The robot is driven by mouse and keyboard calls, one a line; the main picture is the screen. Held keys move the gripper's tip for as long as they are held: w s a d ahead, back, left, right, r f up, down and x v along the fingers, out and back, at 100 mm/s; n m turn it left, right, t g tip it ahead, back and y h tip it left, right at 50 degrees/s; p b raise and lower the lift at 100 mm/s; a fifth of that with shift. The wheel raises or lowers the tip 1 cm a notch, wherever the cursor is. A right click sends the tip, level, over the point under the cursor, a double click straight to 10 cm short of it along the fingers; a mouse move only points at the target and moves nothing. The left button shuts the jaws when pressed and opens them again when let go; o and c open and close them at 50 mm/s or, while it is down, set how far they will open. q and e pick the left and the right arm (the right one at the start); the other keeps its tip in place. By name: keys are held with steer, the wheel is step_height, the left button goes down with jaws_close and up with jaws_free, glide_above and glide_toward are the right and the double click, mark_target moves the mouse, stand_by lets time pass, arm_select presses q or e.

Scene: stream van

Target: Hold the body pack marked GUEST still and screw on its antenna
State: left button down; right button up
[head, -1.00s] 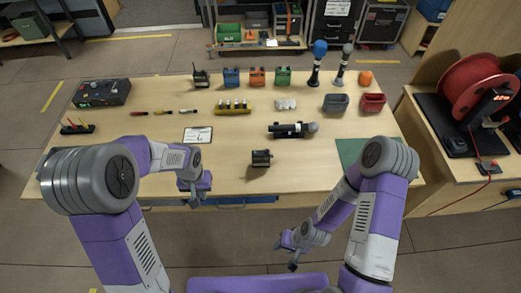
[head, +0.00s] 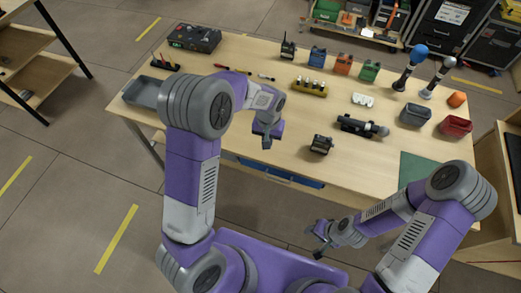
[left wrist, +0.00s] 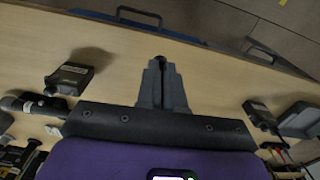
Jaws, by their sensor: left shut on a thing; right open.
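A small black pack (head: 321,145) stands near the table's front edge; it also shows in the left wrist view (left wrist: 70,78), its marking too small to read. Another black pack with an upright antenna (head: 287,50) stands at the back of the table. My left gripper (head: 266,139) is over the front edge, to the left of the near pack and apart from it. In the left wrist view its jaws (left wrist: 161,66) are shut on a small dark thing, mostly hidden. My right gripper (head: 318,246) is open and empty, low in front of the table.
Blue, orange and green packs (head: 343,64) stand at the back. A black microphone (head: 362,126) lies right of the near pack. Bare wood surrounds the near pack.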

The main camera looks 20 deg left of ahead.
arm_select(q)
steer(key=w+d+r+n, duration=0.1)
steer(key=w+d, duration=0.5)
steer(key=w, duration=0.2)
steer(key=r+n, duration=0.2)
steer(key=n, duration=0.1)
glide_above(319, 136)
steer(key=shift+a+f, duration=0.1)
steer(key=shift+f, duration=0.05)
steer(key=shift+f, duration=2.35)
steer(key=shift+r, duration=0.7)
arm_select(e)
steer(key=shift+o, duration=0.3)
